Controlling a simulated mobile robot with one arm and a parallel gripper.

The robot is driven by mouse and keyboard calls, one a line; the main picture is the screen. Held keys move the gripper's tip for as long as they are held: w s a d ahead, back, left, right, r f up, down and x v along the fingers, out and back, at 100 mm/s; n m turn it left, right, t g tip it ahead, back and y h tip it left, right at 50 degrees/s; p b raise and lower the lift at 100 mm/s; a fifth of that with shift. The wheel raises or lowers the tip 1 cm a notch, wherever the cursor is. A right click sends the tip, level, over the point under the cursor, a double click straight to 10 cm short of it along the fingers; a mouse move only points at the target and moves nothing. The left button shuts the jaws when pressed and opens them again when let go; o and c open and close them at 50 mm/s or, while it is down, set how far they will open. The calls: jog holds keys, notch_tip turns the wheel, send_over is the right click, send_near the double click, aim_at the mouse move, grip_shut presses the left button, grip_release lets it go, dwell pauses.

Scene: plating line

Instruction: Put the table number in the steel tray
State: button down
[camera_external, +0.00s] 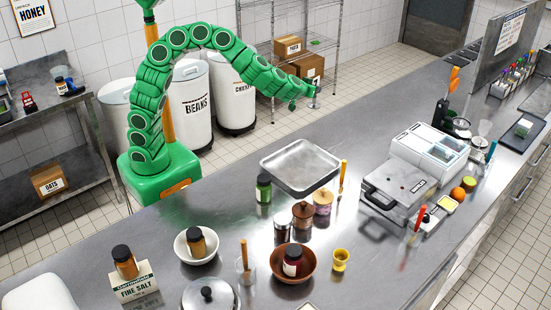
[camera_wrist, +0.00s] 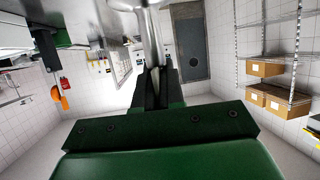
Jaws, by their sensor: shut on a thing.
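The steel tray (camera_external: 299,166) lies empty on the steel counter, a shallow rectangular pan near the far edge. My gripper (camera_external: 311,91) is out beyond the counter's far edge, above and behind the tray and well apart from it. It is shut on a small shiny metal piece, which I take to be the table number (camera_external: 314,102); no number on it can be read. In the wrist view, the dark fingers of my gripper (camera_wrist: 155,88) are closed around its shiny metal stem (camera_wrist: 152,38), which runs out of the top of the picture.
A green-lidded jar (camera_external: 264,188), copper-lidded jars (camera_external: 302,214) and an orange-handled tool (camera_external: 343,178) stand close around the tray. A press-like appliance (camera_external: 398,188) is to its right. A wire shelf with boxes (camera_external: 305,68) and white bins (camera_external: 232,95) stand behind the counter.

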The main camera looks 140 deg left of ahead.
jog(key=w+d, duration=0.3)
jog(key=d, duration=0.6)
jog(key=w+d, duration=0.4)
jog(key=d, duration=0.5)
jog(key=s+d+m+t, duration=0.2)
jog(key=d, duration=1.6)
jog(key=shift+w+a+f, duration=1.5)
jog(key=shift+w+f, duration=0.3)
jog(key=shift+f, duration=0.25)
jog(key=shift+w+a+f, duration=1.45)
jog(key=shift+w+f, duration=0.3)
jog(key=shift+f, duration=0.25)
jog(key=shift+w+a+f, duration=1.5)
jog(key=shift+w+f, duration=0.3)
jog(key=shift+f, duration=0.25)
jog(key=shift+f, duration=0.15)
jog(key=c, duration=1.2)
grip_release()
jog(key=shift+c, duration=0.2)
